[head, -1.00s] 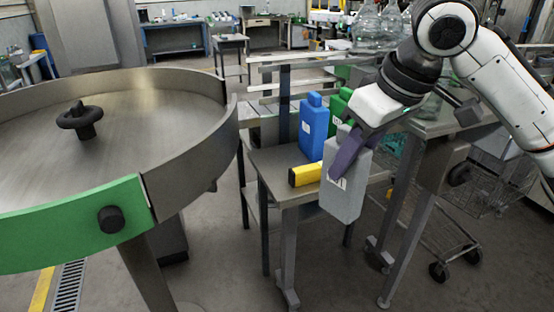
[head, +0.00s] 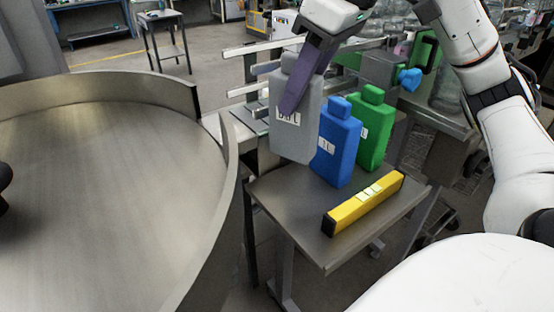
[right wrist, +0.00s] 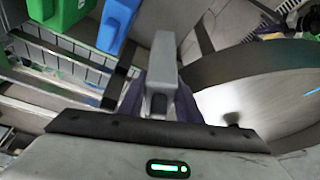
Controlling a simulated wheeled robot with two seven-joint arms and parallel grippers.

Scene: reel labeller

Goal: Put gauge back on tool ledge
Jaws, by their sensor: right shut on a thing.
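My right gripper (head: 291,98) is shut on a grey bottle-shaped piece (head: 290,138) with a white label, gripped near its neck and held nearly upright. It hangs left of the blue bottle and seems to be above the back left of the small metal table (head: 290,212). In the right wrist view the grey piece (right wrist: 163,62) sits between the purple fingers. A yellow bar with black ends (head: 362,205) lies on the table's front right. I cannot tell for certain which piece is the gauge or which surface is the tool ledge.
A blue bottle (head: 337,145) and a green bottle (head: 375,132) stand on the table behind the yellow bar. A large round metal turntable with a raised rim (head: 228,195) fills the left. Rails (head: 262,48) run behind the table. The table's front left is clear.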

